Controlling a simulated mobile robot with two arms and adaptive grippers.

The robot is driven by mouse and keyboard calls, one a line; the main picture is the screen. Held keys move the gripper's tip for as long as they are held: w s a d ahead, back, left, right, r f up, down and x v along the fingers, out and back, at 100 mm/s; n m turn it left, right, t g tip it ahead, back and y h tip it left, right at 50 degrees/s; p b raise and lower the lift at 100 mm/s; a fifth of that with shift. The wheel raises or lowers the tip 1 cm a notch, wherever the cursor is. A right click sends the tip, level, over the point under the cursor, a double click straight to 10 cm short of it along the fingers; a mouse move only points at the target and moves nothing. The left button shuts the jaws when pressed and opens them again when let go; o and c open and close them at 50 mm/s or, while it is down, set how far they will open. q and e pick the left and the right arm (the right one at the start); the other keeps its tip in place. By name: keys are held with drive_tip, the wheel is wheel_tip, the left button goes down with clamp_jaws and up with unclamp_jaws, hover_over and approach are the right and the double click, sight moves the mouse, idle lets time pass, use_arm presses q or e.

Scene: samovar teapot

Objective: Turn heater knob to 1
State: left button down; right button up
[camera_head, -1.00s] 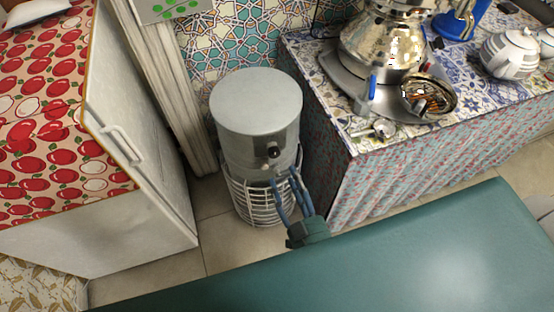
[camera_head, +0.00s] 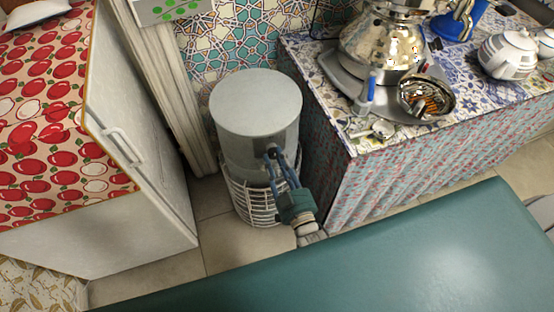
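The heater (camera_head: 256,105) is a grey cylinder standing in a white wire basket between the fridge and the counter. Its small dark knob (camera_head: 272,150) is on the front side, mostly hidden by my fingertips. My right gripper (camera_head: 273,153), with blue fingers and a dark green body, reaches up from below with its fingertips at the knob. Whether the fingers press on the knob or stand around it cannot be told. The knob's marks and setting are too small to read. My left gripper is not in view.
A tiled counter (camera_head: 362,147) with a shiny samovar (camera_head: 372,50), a metal tray, a strainer bowl (camera_head: 426,98) and a teapot (camera_head: 508,54) is close on the right. A white fridge (camera_head: 140,150) is on the left. A narrow strip of floor is free between the fridge and basket.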

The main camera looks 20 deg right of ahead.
drive_tip(key=c, duration=0.3)
drive_tip(key=m, duration=0.4)
drive_tip(key=shift+p, duration=0.35)
drive_tip(key=m, duration=0.4)
drive_tip(key=shift+m, duration=0.3)
drive_tip(key=o, duration=1.2)
drive_tip(key=shift+c, duration=0.2)
